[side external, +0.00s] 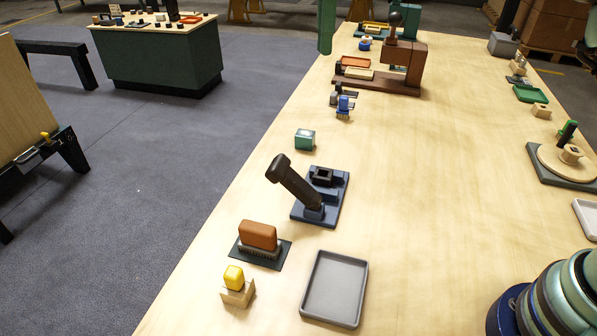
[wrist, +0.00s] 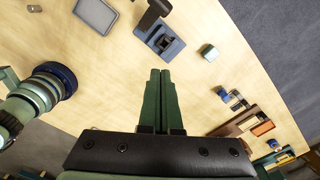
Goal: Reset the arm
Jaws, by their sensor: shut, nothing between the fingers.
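My gripper (wrist: 160,72) has its two green fingers pressed together, empty, in the wrist view. A green finger-like part (side external: 326,28) hangs in from the top edge of the side view; it looks like my gripper, well above the bench. The fingers touch nothing that I can see. In the side view, a blue block fixture (side external: 333,190) with a dark tilted lever (side external: 293,182) stands near the bench's left edge. It also shows beyond the fingertips in the wrist view (wrist: 165,42).
A grey tray (side external: 308,308), an orange-brown brush (side external: 258,236), a yellow piece on a wooden block (side external: 237,292) and a teal cube (side external: 305,139) lie near. A brown press (side external: 403,65) stands farther back. The bench's middle (side external: 450,180) is clear.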

